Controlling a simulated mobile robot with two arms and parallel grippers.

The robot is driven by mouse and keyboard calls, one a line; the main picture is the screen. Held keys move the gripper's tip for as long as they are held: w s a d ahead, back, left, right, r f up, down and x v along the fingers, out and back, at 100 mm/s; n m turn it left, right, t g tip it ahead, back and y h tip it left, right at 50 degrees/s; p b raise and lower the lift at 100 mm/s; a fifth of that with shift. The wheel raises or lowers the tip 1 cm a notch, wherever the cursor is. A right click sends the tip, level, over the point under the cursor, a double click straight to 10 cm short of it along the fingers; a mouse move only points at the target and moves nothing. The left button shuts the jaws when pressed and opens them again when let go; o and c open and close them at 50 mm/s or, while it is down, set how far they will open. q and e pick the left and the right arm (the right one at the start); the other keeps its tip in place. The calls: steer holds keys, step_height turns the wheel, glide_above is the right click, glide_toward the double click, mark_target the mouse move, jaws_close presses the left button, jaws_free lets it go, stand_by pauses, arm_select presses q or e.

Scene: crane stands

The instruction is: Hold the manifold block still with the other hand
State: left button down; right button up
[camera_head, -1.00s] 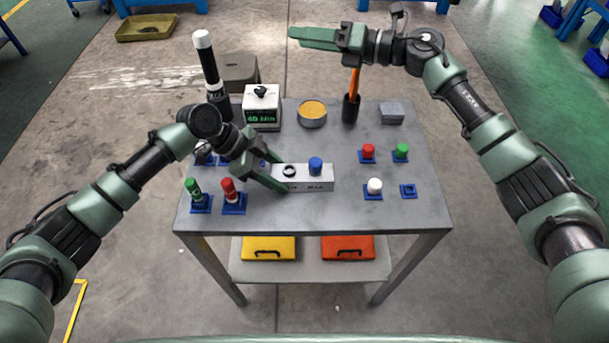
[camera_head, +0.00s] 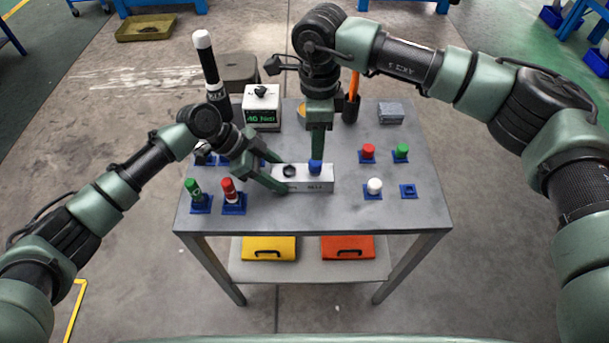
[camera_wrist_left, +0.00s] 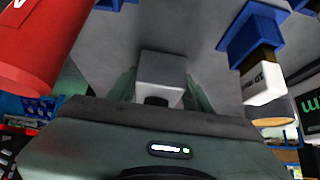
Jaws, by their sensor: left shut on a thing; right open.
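The manifold block (camera_head: 322,187) is a pale grey bar lying on the table, with a dark round port at its left and a blue cap (camera_head: 315,168) at its right. My left gripper (camera_head: 281,177) is shut on the block's left end, a finger on each long side. The block's end also shows between the fingers in the left wrist view (camera_wrist_left: 160,70). My right gripper (camera_head: 317,152) points down directly over the blue cap and is open. Its fingers line up in this view, and I cannot tell whether they touch the cap.
Red (camera_head: 229,189) and green (camera_head: 194,190) capped pieces stand in blue holders left of the block. Red, green and white (camera_head: 374,186) caps and an empty blue holder (camera_head: 408,190) are to the right. A display box (camera_head: 262,107) and an orange-handled tool (camera_head: 353,85) stand behind.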

steer(key=shift+f, duration=3.5)
jaws_close()
steer(key=shift+r, duration=0.15)
steer(key=shift+n, duration=0.3)
steer(key=n, duration=0.4)
steer(key=shift+a+n, duration=0.1)
steer(key=shift+n, duration=0.2)
